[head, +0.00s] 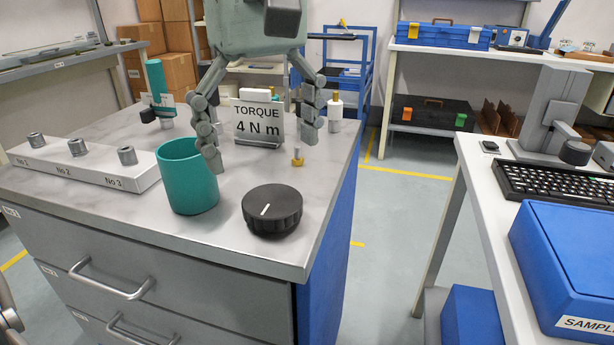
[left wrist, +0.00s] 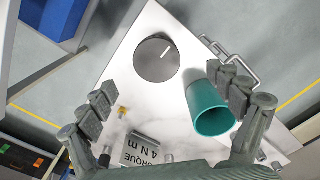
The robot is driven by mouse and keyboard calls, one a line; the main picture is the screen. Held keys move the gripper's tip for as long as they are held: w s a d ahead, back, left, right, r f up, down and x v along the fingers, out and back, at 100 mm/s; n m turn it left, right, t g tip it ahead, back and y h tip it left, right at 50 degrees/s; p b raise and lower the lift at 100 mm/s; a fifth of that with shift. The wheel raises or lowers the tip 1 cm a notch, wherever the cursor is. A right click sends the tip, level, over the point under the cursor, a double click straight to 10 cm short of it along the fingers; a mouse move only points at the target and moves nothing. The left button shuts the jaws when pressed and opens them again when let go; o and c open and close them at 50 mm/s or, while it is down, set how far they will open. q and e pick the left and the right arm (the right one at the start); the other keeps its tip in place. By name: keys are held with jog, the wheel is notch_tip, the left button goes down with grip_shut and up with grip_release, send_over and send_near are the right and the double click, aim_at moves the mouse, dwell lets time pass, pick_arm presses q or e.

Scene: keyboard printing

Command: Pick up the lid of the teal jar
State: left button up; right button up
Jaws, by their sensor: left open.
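The teal jar (head: 187,178) stands upright and open-topped on the grey cabinet's worktop; it also shows in the left wrist view (left wrist: 208,108). A black round piece with a white line (head: 272,210) lies flat on the worktop, right of the jar; it also shows in the left wrist view (left wrist: 156,59). I cannot tell whether it is the jar's lid or a knob. My left gripper (head: 261,148) is open above the worktop, its fingers spread wide. One finger overlaps the jar's right rim in the head view; contact is unclear.
A "TORQUE 4 N m" sign (head: 259,124) and a small brass-coloured piece (head: 297,157) stand near the gripper. A white block with several metal sockets (head: 85,166) lies at left. A teal-handled tool (head: 156,82) stands behind. Another table with a keyboard (head: 553,184) is at right.

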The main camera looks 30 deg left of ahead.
aim_at(272, 200)
pick_arm(q)
jog(key=shift+w+f, duration=0.15)
jog(key=shift+w, duration=0.15)
jog(key=shift+f, duration=0.3)
notch_tip(272, 200, down, 7)
jog(key=shift+r, duration=0.1)
jog(key=c, duration=1)
